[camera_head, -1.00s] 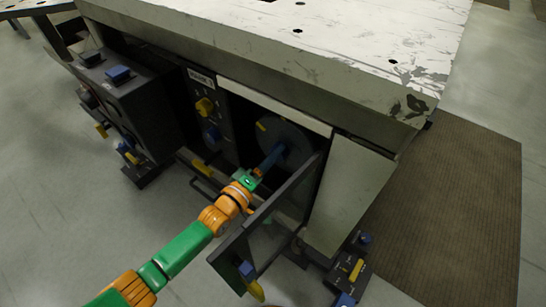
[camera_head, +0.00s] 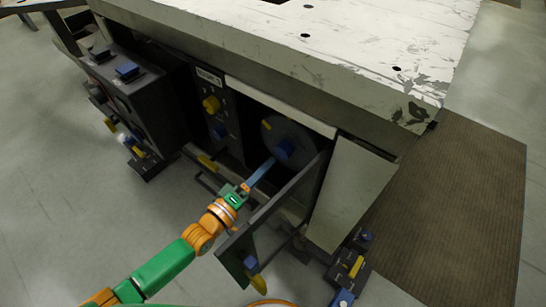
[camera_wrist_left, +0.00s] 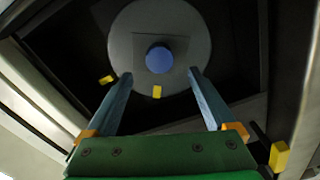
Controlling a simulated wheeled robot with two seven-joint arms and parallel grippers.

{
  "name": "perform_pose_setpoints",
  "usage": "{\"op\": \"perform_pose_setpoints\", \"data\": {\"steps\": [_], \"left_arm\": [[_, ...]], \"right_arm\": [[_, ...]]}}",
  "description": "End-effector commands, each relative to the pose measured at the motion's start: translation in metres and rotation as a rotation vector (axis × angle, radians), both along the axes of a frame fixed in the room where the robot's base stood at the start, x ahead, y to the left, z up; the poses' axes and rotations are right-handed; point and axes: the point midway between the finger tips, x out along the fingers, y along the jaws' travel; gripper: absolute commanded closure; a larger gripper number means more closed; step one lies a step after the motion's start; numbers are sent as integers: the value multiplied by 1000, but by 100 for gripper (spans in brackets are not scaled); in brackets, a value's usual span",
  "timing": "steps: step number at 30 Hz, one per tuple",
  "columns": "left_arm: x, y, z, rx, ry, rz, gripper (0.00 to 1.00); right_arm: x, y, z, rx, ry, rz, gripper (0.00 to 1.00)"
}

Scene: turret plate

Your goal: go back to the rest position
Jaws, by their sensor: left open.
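My left gripper (camera_head: 263,170) reaches in from the lower left, with blue fingers on an orange and green wrist. In the left wrist view its two fingers (camera_wrist_left: 160,75) stand wide apart with nothing between them. A round grey turret plate (camera_head: 300,135) sits inside the open bay of the bench. It has a blue knob (camera_head: 285,150) at its centre and a yellow mark on its face. In the left wrist view the plate (camera_wrist_left: 185,25) and knob (camera_wrist_left: 159,59) lie beyond the fingertips, apart from them. My right gripper is not in view.
An open dark door (camera_head: 270,212) stands just right of my left wrist. A dark panel with yellow and blue knobs (camera_head: 211,104) is left of the bay. A dark cabinet (camera_head: 135,95) stands further left. The worn white benchtop (camera_head: 330,40) overhangs the bay. Grey floor lies clear at lower left.

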Motion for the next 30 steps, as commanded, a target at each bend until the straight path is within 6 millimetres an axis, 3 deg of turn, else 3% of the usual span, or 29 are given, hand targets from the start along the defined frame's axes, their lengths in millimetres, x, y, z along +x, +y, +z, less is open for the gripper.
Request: {"op": "perform_pose_setpoints", "data": {"steps": [14, 16, 17, 19, 22, 25, 27, 30], "left_arm": [[-6, 4, 0, 1, -1, 1, 11], [-5, 9, -11, 41, 7, 16, 11], [-5, 14, -23, 86, 16, 32, 11], [-10, 33, -67, 263, 55, 79, 11], [-42, 75, -157, 619, 178, 101, 11], [-101, 110, -231, 918, 325, 26, 11], [-145, 126, -267, 1067, 417, -59, 11], [-207, 141, -302, 1215, 531, -196, 11]], "right_arm": [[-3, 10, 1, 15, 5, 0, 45], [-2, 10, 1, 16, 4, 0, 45], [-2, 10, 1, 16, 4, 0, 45], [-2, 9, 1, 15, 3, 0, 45], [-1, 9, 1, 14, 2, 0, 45], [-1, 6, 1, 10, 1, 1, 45], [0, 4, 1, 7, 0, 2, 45], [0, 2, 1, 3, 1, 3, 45]]}}
